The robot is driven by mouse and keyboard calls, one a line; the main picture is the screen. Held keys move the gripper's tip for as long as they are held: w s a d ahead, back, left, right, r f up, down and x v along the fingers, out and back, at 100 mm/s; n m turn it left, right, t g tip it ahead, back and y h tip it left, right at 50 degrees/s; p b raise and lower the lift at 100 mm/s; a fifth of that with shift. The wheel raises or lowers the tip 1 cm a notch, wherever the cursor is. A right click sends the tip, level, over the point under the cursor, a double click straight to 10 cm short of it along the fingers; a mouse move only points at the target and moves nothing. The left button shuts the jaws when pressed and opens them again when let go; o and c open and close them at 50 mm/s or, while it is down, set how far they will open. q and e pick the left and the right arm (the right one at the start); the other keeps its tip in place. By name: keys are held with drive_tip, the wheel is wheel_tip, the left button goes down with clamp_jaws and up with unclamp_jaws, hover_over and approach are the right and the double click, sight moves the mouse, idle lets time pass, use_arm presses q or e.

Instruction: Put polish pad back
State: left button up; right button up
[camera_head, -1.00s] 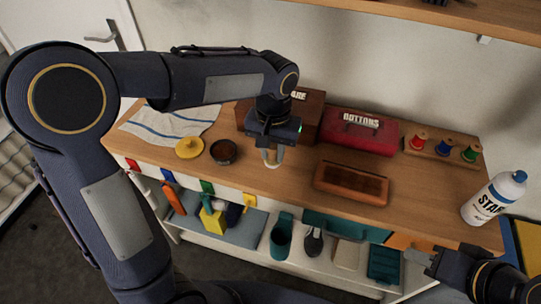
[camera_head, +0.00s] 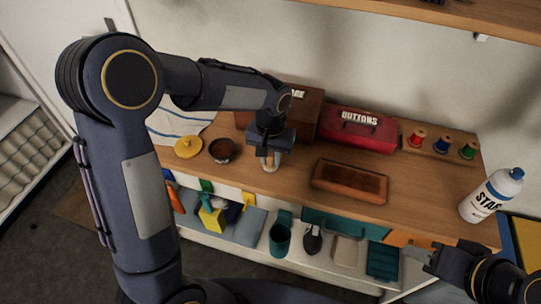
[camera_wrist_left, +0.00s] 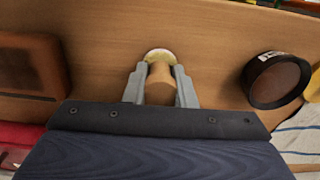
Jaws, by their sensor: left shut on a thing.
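My left gripper (camera_head: 268,155) is shut on a small wooden-handled pad (camera_wrist_left: 159,82), low over the wooden worktop. The handle sits between the fingers. A pale round edge of the pad shows beyond the fingertips in the left wrist view; whether it touches the worktop I cannot tell. The open dark polish tin (camera_head: 222,150) with brown content stands just left of this gripper; it also shows at the right in the left wrist view (camera_wrist_left: 277,80). A yellow round lid (camera_head: 188,147) lies left of the tin. My right gripper (camera_head: 440,260) is low at the right, its jaws unclear.
A brown wooden tray (camera_head: 350,181) lies right of the left gripper. A brown box (camera_head: 305,115) and a red buttons box (camera_head: 358,130) stand behind. Thread spools (camera_head: 441,145) and a white bottle (camera_head: 490,196) are at the right. A striped cloth (camera_head: 178,122) lies at the left.

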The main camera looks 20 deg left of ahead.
use_arm(q)
drive_tip(key=o, duration=1)
drive_tip(key=shift+f, duration=0.1)
drive_tip(key=shift+c, duration=0.2)
wheel_tip(320, 180, up, 12)
drive_tip(key=r, duration=0.1)
drive_tip(key=s+a+r+n+t+h, duration=0.1)
drive_tip(key=s+a+r+t+h, duration=0.15)
drive_tip(key=s+a, duration=0.65)
drive_tip(key=s+f+t, duration=0.1)
drive_tip(key=s+f, duration=0.1)
drive_tip(key=s, duration=0.4)
drive_tip(key=s+d+f+n+t+h, duration=0.1)
drive_tip(key=s+f+t, duration=0.1)
drive_tip(key=s, duration=0.5)
drive_tip(key=shift+d+f, duration=0.25)
drive_tip(key=shift+f, duration=0.2)
